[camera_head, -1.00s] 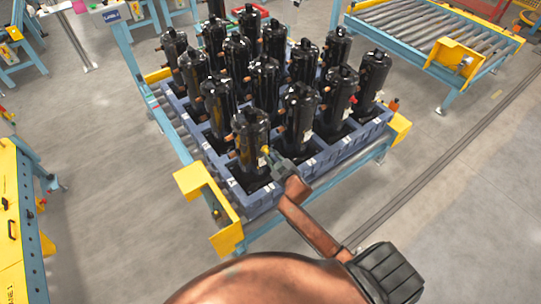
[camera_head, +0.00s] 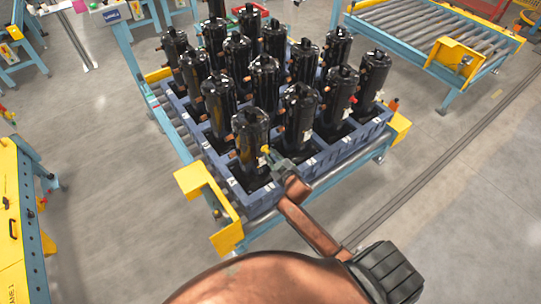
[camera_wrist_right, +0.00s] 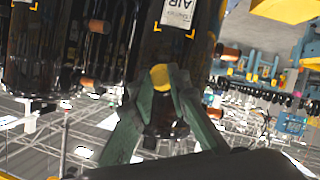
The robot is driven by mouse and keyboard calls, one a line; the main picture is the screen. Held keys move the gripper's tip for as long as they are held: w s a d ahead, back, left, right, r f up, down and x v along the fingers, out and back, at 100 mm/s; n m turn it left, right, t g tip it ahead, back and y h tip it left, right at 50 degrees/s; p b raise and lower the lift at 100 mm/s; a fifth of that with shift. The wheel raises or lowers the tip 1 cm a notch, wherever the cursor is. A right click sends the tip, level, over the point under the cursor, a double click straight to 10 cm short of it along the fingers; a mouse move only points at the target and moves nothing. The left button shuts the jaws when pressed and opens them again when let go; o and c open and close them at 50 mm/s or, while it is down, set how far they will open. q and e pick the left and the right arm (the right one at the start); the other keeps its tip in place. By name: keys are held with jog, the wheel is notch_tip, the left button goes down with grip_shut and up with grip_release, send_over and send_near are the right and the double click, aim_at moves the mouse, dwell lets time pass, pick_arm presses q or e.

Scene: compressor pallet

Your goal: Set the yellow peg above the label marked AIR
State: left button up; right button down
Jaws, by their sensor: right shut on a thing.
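The yellow peg (camera_wrist_right: 160,77) is pinched between the fingertips of my right gripper (camera_wrist_right: 168,85) in the right wrist view. The peg also shows as a small yellow spot in the head view (camera_head: 265,149). My right gripper (camera_head: 272,156) is at the near face of the front black compressor (camera_head: 250,130). The white label marked AIR (camera_wrist_right: 184,12) is on that compressor's dark body, at the top edge of the wrist view and partly cut off. The peg is against or just in front of the body; I cannot tell if they touch. My left gripper is out of view.
Several black compressors stand close together in a blue tray (camera_head: 310,170) on a roller conveyor. Yellow brackets (camera_head: 208,202) stick out at its near corner. Another roller conveyor (camera_head: 420,35) is at the back right. Grey floor lies open at the left.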

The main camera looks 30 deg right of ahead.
jog(key=shift+w, duration=0.7)
dwell(0.3)
jog(key=c, duration=1.8)
grip_release()
jog(key=shift+o, duration=0.2)
jog(key=shift+s, duration=0.1)
jog(key=v, duration=1.2)
jog(key=shift+a, duration=0.1)
